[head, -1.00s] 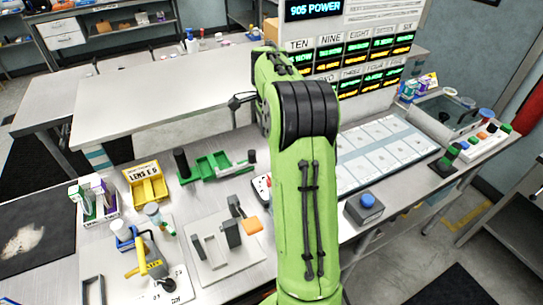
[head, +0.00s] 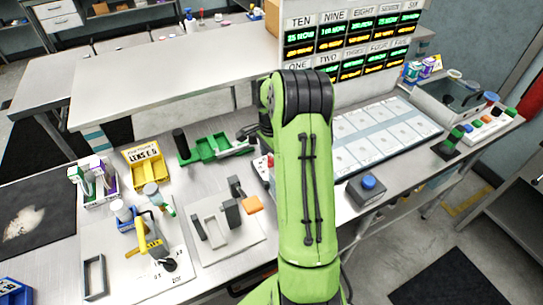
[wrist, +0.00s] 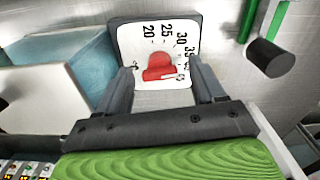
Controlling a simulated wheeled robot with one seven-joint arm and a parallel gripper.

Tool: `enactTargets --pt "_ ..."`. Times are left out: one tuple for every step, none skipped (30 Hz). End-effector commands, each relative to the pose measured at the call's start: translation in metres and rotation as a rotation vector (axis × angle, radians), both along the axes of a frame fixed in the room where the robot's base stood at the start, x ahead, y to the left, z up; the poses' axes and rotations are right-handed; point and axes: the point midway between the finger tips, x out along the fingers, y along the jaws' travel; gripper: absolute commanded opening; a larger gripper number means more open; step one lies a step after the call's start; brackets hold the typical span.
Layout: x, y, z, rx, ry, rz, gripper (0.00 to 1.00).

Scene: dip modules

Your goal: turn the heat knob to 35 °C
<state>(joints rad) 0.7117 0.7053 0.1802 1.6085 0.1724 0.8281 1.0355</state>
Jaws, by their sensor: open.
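In the wrist view, the heat dial is a white square plate (wrist: 128,45) with a dark edge and black numbers, among them 20, 25, 30 and 35. A red knob (wrist: 158,66) sits at its middle. A pale mark on the knob points to the right, near the numbers past 35; the exact reading is too small to tell. My gripper (wrist: 161,68) is open, with one dark finger on each side of the knob. I cannot tell whether either finger touches it. In the head view, my green arm hides most of the gripper and dial.
A green tray (head: 203,150), a yellow bin (head: 146,178) and a grey fixture (head: 210,240) stand on the bench left of my arm. A grey box with a blue button (head: 368,182) stands to its right. A dark cylinder (wrist: 269,58) shows right of the dial.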

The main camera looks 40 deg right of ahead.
Motion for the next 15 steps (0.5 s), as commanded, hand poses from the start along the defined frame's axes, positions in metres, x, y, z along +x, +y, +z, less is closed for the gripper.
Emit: enactTargets --pt "0.0000 0.0000 -0.0005 0.000 0.000 0.000 0.68" --pt "0.0000 0.0000 -0.0005 0.000 0.000 0.000 0.68" --pt "0.0000 -0.0001 -0.0003 0.000 0.000 0.000 0.68" --pt "0.0000 -0.0001 -0.0002 0.000 0.000 0.000 0.68" --pt "0.0000 -0.0001 -0.0002 0.000 0.000 0.000 0.68" --pt "0.0000 -0.0001 -0.0001 0.000 0.000 0.000 0.67" --pt "0.0000 -0.0001 0.0000 0.000 0.000 0.000 0.62" --pt "0.0000 -0.0001 0.0000 0.000 0.000 0.000 0.57" --pt "0.0000 -0.0001 0.0000 0.000 0.000 0.000 0.51" --pt "0.0000 -0.0001 0.0001 0.000 0.000 0.000 0.47" --pt "-0.0001 -0.0001 0.0001 0.000 0.000 0.000 0.42" --pt "-0.0001 -0.0001 0.0001 0.000 0.000 0.000 0.36" --pt "0.0000 -0.0002 0.0001 0.000 0.000 0.000 0.31" --pt "0.0000 -0.0002 0.0001 0.000 0.000 0.000 0.27" --pt "0.0000 -0.0002 0.0002 0.000 0.000 0.000 0.21"
